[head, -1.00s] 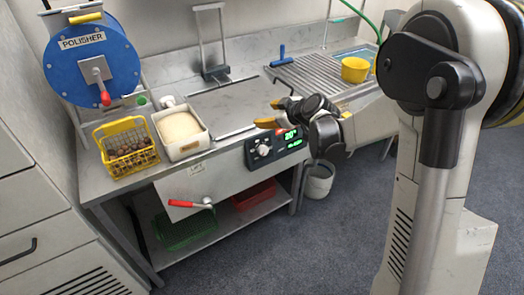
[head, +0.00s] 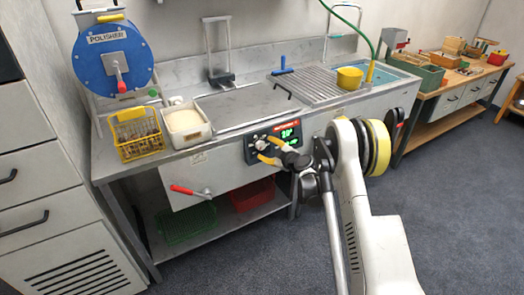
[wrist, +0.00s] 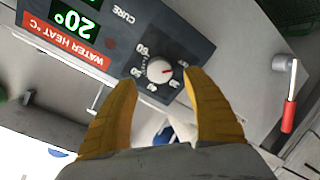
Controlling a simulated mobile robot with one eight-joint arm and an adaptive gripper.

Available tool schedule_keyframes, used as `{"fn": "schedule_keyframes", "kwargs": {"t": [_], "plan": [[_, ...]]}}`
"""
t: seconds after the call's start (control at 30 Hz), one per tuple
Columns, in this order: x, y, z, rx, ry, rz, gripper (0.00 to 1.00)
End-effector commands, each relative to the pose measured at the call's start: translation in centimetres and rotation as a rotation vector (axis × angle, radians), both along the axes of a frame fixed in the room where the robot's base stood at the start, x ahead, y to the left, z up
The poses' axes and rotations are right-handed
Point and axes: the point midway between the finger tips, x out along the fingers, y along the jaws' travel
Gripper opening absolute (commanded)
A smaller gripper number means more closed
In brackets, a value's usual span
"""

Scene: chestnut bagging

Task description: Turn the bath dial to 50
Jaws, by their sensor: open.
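The bath dial (wrist: 159,71) is a round silver knob with a red pointer, ringed by printed numbers, on the dark control panel (wrist: 190,28). In the head view the dial (head: 261,144) sits on the panel at the front of the metal bench. A green display (wrist: 72,20) beside it reads 20° over the label WATER HEAT °C. My gripper (wrist: 165,88) is open, with its yellow fingers on either side of the dial's lower edge in the wrist view. I cannot tell whether they touch it. In the head view my gripper (head: 268,150) is at the panel.
A red-handled lever (wrist: 289,108) stands to the right in the wrist view. Floor in front is clear.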

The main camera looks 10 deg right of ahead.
Motion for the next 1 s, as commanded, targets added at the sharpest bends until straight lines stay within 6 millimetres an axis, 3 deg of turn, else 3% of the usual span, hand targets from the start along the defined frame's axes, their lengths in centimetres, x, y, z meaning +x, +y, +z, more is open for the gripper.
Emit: {"fn": "schedule_keyframes", "kwargs": {"t": [0.23,0.6,0.8,1.0], "plan": [[3.1,1.2,-1.2,0.000,0.000,0.000,0.58],[3.7,1.4,-1.1,0.000,0.001,-0.001,0.58],[3.7,1.4,-1.1,0.000,0.001,-0.001,0.05],[3.7,1.4,-1.1,0.007,0.002,-0.003,0.05]]}}
